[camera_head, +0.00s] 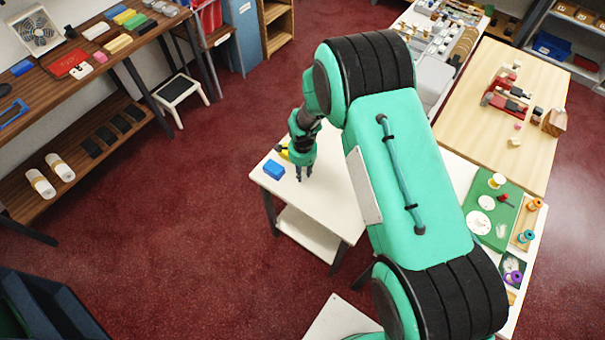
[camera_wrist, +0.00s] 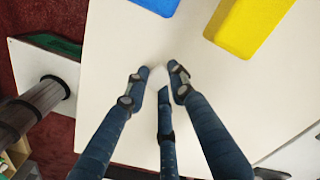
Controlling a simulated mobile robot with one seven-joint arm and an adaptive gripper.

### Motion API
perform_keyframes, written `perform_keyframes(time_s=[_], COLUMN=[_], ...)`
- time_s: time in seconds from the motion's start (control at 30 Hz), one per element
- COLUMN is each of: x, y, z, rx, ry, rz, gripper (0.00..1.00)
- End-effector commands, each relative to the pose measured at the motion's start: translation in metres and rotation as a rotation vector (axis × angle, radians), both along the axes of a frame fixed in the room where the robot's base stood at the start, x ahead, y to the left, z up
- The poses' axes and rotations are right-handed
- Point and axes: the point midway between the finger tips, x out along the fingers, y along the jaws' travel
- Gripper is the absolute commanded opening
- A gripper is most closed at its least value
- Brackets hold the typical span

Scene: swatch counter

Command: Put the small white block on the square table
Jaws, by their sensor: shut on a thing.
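The white table (camera_head: 330,205) stands in the middle of the head view, and its pale top fills most of the wrist view (camera_wrist: 115,40). My gripper (camera_head: 303,176) is low over this top. In the wrist view, my gripper (camera_wrist: 157,82) has its three dark fingers drawn together around the small white block (camera_wrist: 158,75). Only a little of the block shows between the fingertips, pale against the pale top. I cannot tell whether it touches the table. In the head view the block cannot be made out.
A blue block (camera_head: 273,169) and a yellow block (camera_head: 284,153) lie on the same table, just beyond the fingertips in the wrist view (camera_wrist: 248,25). A green mat (camera_head: 488,228) with several items lies right of my arm. A white step stool (camera_head: 178,90) stands on the floor.

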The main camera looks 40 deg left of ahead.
Motion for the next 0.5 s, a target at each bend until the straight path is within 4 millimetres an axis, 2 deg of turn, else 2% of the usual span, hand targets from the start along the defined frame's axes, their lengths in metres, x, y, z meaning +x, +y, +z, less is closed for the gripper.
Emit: perform_keyframes(time_s=[0.13, 0.5], x=[0.0002, 0.0002], y=[0.0003, 0.0003], z=[-0.0092, -0.0116], rx=[0.001, 0.001], ry=[0.0, 0.0], rz=[0.0, 0.0], gripper=[0.1, 0.1])
